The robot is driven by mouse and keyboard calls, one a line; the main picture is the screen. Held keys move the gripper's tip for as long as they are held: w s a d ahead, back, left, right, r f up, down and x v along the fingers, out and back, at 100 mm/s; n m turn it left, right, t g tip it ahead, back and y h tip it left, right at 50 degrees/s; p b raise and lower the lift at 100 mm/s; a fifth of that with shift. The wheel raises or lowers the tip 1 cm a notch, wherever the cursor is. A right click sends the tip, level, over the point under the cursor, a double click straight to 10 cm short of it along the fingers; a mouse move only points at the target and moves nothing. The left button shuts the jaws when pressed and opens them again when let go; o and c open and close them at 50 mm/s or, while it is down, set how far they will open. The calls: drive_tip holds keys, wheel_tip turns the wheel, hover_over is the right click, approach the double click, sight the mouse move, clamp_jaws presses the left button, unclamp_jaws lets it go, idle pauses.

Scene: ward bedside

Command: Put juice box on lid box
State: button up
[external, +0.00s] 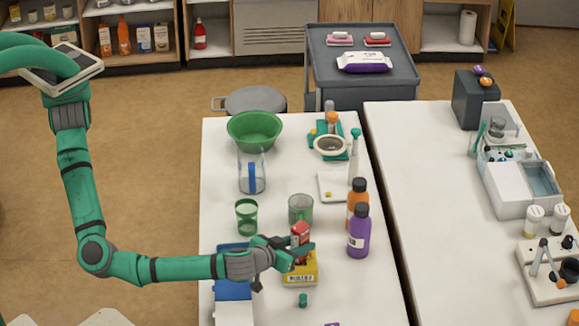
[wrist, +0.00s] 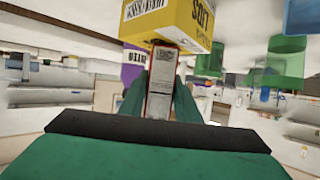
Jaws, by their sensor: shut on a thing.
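My gripper (external: 300,253) is shut on a small red juice box (external: 300,231), held upright over the near part of the middle table. In the wrist view the juice box (wrist: 162,80) shows as a pale printed face with red edges between my green fingers. A yellow box (external: 300,275) with dark print stands directly under or just behind it; it also shows in the wrist view (wrist: 188,20). I cannot tell whether the two touch. A blue-topped box (external: 233,289) lies left of my gripper, partly behind my arm. I cannot tell which box is the lid box.
Purple (external: 359,232) and orange (external: 357,204) bottles stand right of my gripper. A green mug (external: 301,208) and green cup (external: 247,217) stand behind it. A small green item (external: 303,300) lies in front. A jug (external: 252,173) and green bowl (external: 254,130) are farther back.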

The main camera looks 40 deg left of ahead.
drive_tip(key=shift+f, duration=0.15)
drive_tip(key=o, duration=1.2)
drive_tip(key=shift+c, duration=0.2)
drive_tip(key=v, duration=1.2)
drive_tip(key=shift+w+r, duration=0.1)
drive_tip(key=shift+r, duration=0.15)
